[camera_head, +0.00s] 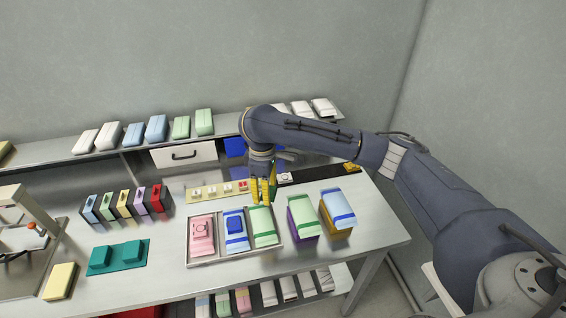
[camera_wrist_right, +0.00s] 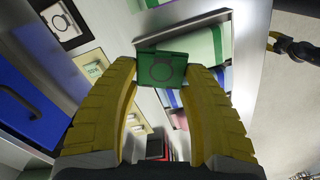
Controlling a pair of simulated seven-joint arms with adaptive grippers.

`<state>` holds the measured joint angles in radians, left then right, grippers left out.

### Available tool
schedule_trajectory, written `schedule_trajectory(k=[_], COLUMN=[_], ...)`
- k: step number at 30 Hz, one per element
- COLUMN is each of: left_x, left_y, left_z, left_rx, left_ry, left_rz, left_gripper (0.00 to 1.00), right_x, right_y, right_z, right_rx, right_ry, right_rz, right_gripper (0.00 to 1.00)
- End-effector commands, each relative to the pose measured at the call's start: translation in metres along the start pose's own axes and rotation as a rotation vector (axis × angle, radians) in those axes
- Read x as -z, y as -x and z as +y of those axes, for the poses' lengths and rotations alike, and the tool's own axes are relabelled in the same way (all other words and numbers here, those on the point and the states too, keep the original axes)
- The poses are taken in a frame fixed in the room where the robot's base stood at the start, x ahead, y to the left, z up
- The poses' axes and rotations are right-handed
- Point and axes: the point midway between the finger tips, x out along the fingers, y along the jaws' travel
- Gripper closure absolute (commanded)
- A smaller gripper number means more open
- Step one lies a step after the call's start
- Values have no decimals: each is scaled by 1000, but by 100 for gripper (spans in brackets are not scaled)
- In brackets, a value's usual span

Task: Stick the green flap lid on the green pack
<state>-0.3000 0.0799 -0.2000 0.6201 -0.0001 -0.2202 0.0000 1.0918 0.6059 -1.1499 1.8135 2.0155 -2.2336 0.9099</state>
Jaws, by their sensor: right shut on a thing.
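My right gripper (camera_head: 262,192) is over the back edge of the grey tray (camera_head: 235,260), just behind the green pack (camera_head: 264,228). It also shows in the right wrist view (camera_wrist_right: 163,72), with its yellow fingers shut on the green flap lid (camera_wrist_right: 162,69), a small dark green plate with a ring mark. The pale green pack (camera_wrist_right: 203,48) with a darker green band lies beyond the lid in that view, partly hidden by it. A yellow-tipped dark gripper, seemingly my left one (camera_wrist_right: 273,41), shows small at the right; its opening is unclear.
The tray also holds a pink pack (camera_head: 202,240) and a blue pack (camera_head: 236,238) with a blue lid. Right of it stand a green-topped purple stack (camera_head: 303,217) and a blue-banded stack (camera_head: 338,208). A strip with small lids (camera_head: 215,191) lies behind. Bare table shows at front right.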

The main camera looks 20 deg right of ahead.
Motion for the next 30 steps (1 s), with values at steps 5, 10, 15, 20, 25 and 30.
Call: schedule_trajectory(k=[5,10,15,20,25,30], left_x=[0,0,0,0,0,0], left_y=[0,0,0,0,0,0], left_z=[0,0,0,0,0,0], left_rx=[0,0,0,0,0,0], left_ry=[0,0,0,0,0,0], left_rz=[0,0,0,0,0,0], left_gripper=[56,56,56,56,56,56], right_x=[7,11,12,12,11,11], right_y=[-6,-5,-7,-15,-28,-41], right_z=[-41,-51,-52,-52,-52,-51], right_rx=[-3,-3,-1,-1,1,0], right_ry=[274,399,442,447,444,445], right_rz=[1,0,0,0,0,0], right_gripper=[62,62,62,62,62,62])
